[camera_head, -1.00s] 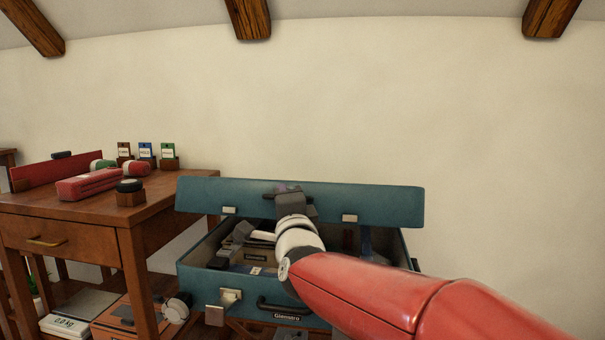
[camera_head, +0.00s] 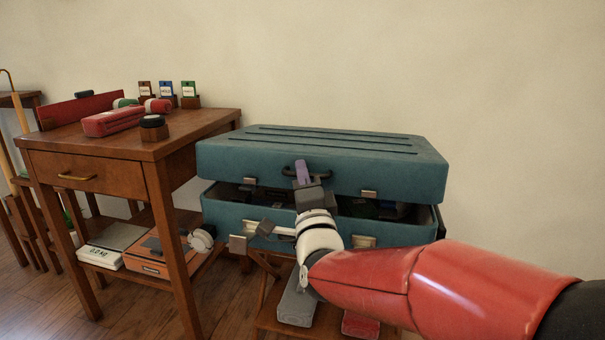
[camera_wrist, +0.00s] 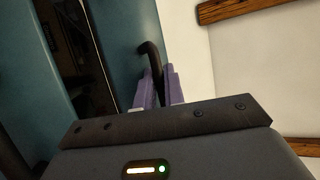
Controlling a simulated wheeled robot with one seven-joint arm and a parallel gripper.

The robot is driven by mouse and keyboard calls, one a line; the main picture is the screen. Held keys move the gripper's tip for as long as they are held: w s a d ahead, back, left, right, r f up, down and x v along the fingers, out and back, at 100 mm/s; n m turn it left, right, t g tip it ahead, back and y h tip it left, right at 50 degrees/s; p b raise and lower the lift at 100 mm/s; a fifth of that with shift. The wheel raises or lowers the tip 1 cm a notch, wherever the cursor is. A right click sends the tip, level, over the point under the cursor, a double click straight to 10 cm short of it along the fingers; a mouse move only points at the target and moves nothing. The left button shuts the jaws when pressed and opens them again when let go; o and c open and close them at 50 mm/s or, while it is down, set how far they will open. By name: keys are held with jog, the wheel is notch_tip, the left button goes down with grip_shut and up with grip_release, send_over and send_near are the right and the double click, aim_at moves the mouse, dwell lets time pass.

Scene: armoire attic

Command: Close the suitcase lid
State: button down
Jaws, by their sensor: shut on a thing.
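A teal suitcase (camera_head: 225,214) stands on a low wooden stand. Its ribbed lid (camera_head: 415,178) is lowered most of the way, with a dark gap between it and the base, and some contents show inside the gap. My gripper (camera_head: 302,172), with purple fingers, is at the front of the lid, shut on the dark lid handle (camera_head: 287,170). In the wrist view the purple fingers (camera_wrist: 158,88) close around the black handle (camera_wrist: 149,56), with the gap to the left. My arm hides part of the base's front.
A wooden table (camera_head: 135,146) stands close on the left, with a red case (camera_head: 113,121) and small cards on top. Boxes lie under the suitcase. A wall is behind.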

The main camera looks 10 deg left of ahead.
jog(key=c, duration=1.8)
grip_release()
jog(key=shift+w+d+f, duration=0.25)
jog(key=shift+w+d, duration=0.05)
jog(key=shift+o, duration=0.2)
jog(key=v, duration=0.8)
jog(key=shift+s+a+r, duration=0.2)
jog(key=shift+a+r, duration=0.05)
jog(key=shift+r, duration=0.05)
jog(key=shift+c, duration=0.4)
